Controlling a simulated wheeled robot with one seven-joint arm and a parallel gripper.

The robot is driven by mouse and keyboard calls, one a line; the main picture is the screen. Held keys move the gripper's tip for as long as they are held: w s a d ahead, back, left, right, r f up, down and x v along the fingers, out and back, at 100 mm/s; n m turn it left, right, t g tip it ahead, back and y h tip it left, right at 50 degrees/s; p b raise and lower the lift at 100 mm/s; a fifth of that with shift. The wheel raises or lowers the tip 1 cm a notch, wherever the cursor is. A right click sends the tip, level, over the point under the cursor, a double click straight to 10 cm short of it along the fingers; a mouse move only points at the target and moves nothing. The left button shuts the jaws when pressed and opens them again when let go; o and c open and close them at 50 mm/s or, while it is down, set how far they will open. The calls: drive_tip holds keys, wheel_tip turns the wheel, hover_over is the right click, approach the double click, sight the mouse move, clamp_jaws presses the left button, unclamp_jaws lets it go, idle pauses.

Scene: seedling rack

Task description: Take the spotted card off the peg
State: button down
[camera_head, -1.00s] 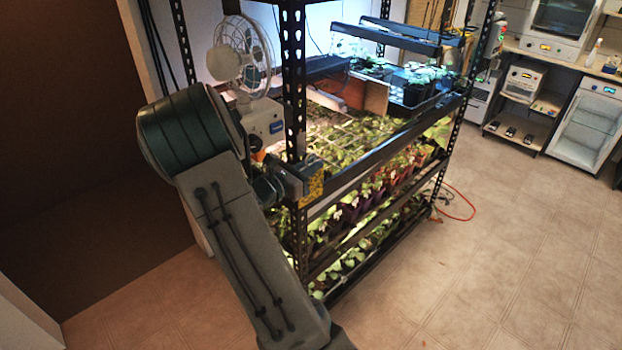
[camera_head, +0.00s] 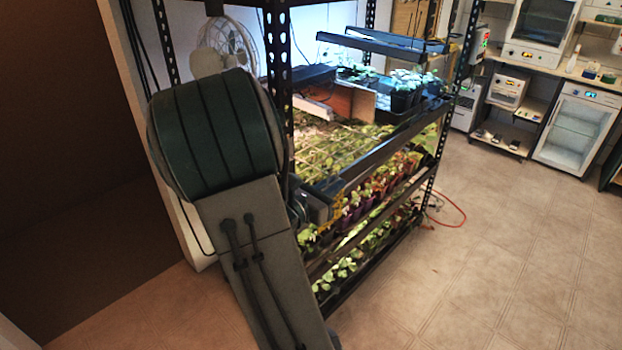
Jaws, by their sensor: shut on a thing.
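My gripper (camera_head: 318,207) is at the front left post of the seedling rack, beside the rack's tray edge, partly hidden by my own arm. It is shut on the spotted card (camera_head: 307,238), a small yellow card with dark spots. Only a bit of the card shows, low beside the gripper and the post. The peg cannot be made out, so I cannot tell whether the card still touches it.
The black metal rack (camera_head: 279,90) holds trays of seedlings on several levels. A white fan (camera_head: 228,45) stands behind my arm. A red cable (camera_head: 455,205) lies on the floor by the rack's right end. The tiled floor (camera_head: 490,270) to the right is clear.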

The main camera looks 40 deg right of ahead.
drive_tip(key=s+b, duration=0.7)
drive_tip(key=b, duration=0.3)
drive_tip(key=shift+d+b, duration=0.25)
drive_tip(key=shift+b, duration=0.05)
drive_tip(key=shift+s+r+p, duration=0.15)
drive_tip(key=shift+r+p, duration=0.25)
drive_tip(key=shift+r, duration=0.05)
drive_tip(key=shift+f, duration=0.1)
idle(0.3)
